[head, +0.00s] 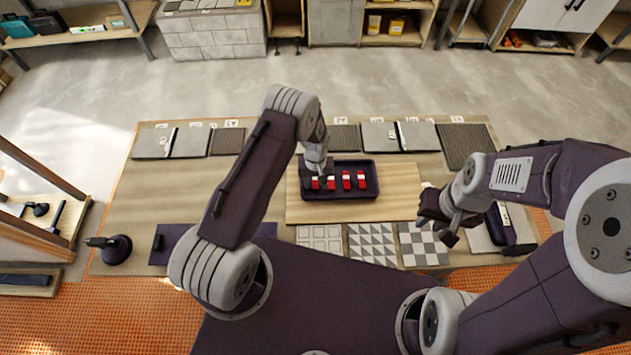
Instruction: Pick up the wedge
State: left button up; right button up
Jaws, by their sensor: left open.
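Several red wedges with white marks stand in a row in a dark tray (368,192) on a light wooden board. Two wedges at the right of the row, one of them this wedge (347,180), are in clear view. My left gripper (318,179) points down over the left part of the tray, with its jaws open. It partly hides the wedges at the left, such as this left wedge (331,183). I cannot tell whether it touches them.
Patterned tiles (372,243) lie in front of the wooden board (400,189). Grey tiles (188,142) line the table's back edge. A dark round-based tool (116,249) stands at the front left. The table's left middle is clear.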

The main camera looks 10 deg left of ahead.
pick_arm(q)
jog(key=shift+f, duration=0.7)
grip_shut()
jog(key=shift+r, duration=0.15)
jog(key=shift+r, duration=0.25)
jog(key=r, duration=0.2)
jog(key=d+r+b, duration=0.1)
jog(key=r, duration=0.1)
jog(key=s+d+r+b, duration=0.1)
jog(key=d+r+b, duration=0.1)
jog(key=d+r, duration=0.4)
jog(key=d, duration=0.4)
jog(key=shift+d+r, duration=0.2)
jog(key=shift+d, duration=0.1)
